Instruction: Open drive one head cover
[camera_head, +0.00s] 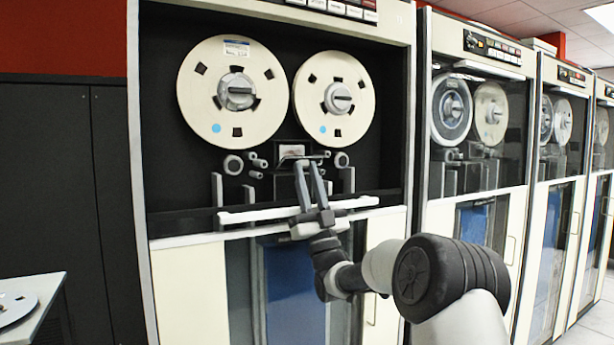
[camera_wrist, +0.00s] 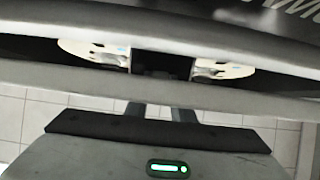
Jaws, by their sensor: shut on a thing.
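The first tape drive (camera_head: 148,140) stands nearest, with two cream reels, the left reel (camera_head: 234,90) and the right reel (camera_head: 334,97), in its open upper bay. Below and between them is the head cover (camera_head: 303,157), a small grey piece with a thin front edge. My gripper (camera_head: 309,163) reaches up to it from below, with its fingertips at its lower edge. The fingers are shut on the head cover. In the wrist view the fingers (camera_wrist: 160,112) pass behind a grey bar, so their tips and the grip are hidden.
A white horizontal bar (camera_head: 298,210) crosses the drive just below the head area, close to my wrist. Several rollers and posts flank the head cover. More drives (camera_head: 475,130) stand to the right. A table with a reel (camera_head: 15,306) is at lower left.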

